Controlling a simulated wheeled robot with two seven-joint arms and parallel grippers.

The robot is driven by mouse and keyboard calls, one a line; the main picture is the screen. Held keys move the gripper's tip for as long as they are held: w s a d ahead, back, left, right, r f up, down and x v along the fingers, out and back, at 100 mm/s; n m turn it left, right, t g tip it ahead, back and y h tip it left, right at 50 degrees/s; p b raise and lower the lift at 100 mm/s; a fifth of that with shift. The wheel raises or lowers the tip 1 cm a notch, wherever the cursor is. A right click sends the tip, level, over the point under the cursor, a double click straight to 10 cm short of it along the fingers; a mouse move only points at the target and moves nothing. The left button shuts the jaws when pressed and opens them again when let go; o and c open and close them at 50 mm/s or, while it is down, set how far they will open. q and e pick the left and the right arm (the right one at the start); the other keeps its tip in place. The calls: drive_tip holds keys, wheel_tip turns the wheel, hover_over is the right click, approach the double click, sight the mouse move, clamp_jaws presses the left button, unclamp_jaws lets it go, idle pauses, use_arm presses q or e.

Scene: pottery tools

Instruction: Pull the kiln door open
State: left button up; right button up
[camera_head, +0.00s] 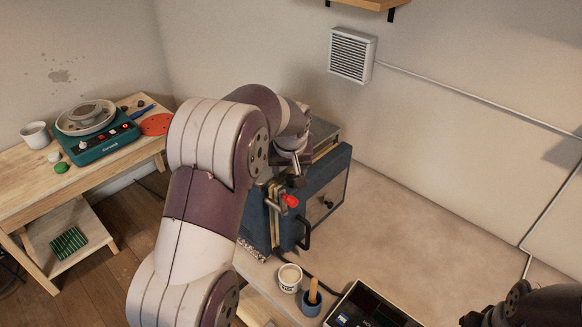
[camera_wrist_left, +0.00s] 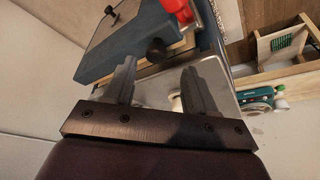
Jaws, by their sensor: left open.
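The kiln is a blue box on the table, right of my left arm in the head view, and its left part is hidden by that arm. Its blue door (camera_head: 328,196) has a grey-brown panel, a dark handle (camera_head: 305,234) and a red-knobbed latch (camera_head: 290,201). In the left wrist view the door (camera_wrist_left: 128,45) lies beyond the fingers, with a black knob (camera_wrist_left: 156,50) and the red latch knob (camera_wrist_left: 178,9). My left gripper (camera_wrist_left: 160,68) is open and empty above the kiln. My right arm shows dark and partly cut off at lower right.
A white cup (camera_head: 289,278), a blue pot (camera_head: 311,301) with a wooden tool and a dark device (camera_head: 372,307) stand in front of the kiln. A wooden side table (camera_head: 85,185) holds a teal wheel (camera_head: 100,140). The table right of the kiln is clear.

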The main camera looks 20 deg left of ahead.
sight(291, 179)
use_arm(q)
drive_tip(key=w+f, duration=0.1)
drive_tip(key=f, duration=0.1)
drive_tip(key=w+f+p, duration=0.1)
drive_tip(key=shift+w+d+f, duration=0.1)
drive_tip(key=shift+w+f, duration=0.1)
drive_tip(key=shift+f, duration=0.15)
drive_tip(key=shift+s+a+f, duration=0.1)
drive_tip(key=shift+s+a, duration=0.4)
drive_tip(key=shift+w+d, duration=0.25)
drive_tip(key=c, duration=0.7)
drive_tip(key=shift+d, duration=0.1)
clamp_jaws()
use_arm(e)
drive_tip(key=shift+w+d+r, duration=0.2)
drive_tip(key=shift+r, duration=0.6)
